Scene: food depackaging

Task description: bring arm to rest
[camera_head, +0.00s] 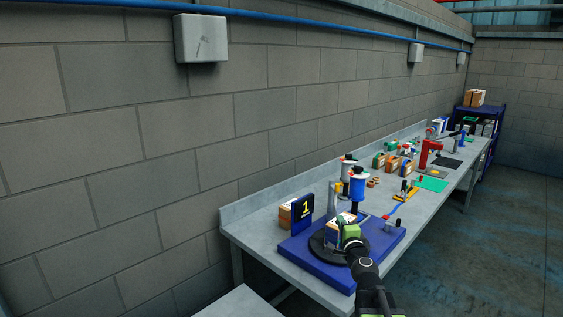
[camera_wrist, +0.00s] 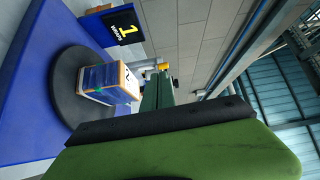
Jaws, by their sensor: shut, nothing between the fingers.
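My arm reaches in from the bottom right of the head view, over the front of the workbench. My gripper (camera_head: 351,232) is green and shut, with nothing seen between its fingers. In the wrist view my gripper (camera_wrist: 158,92) fills the lower middle, its green fingers together. A small box with a blue label (camera_wrist: 108,83) sits on a round dark turntable (camera_wrist: 64,72). In the head view the box (camera_head: 334,232) is just left of my gripper and partly hidden by it. The turntable (camera_head: 318,250) rests on a blue base (camera_head: 299,256).
A blue sign marked 1 (camera_head: 303,210) stands at the base's back left, beside a cardboard box (camera_head: 285,217). A blue-topped dispenser (camera_head: 357,184) stands behind my gripper. A red press (camera_head: 428,155), a green mat (camera_head: 432,184) and several small items line the bench farther right. The floor (camera_head: 500,250) is clear.

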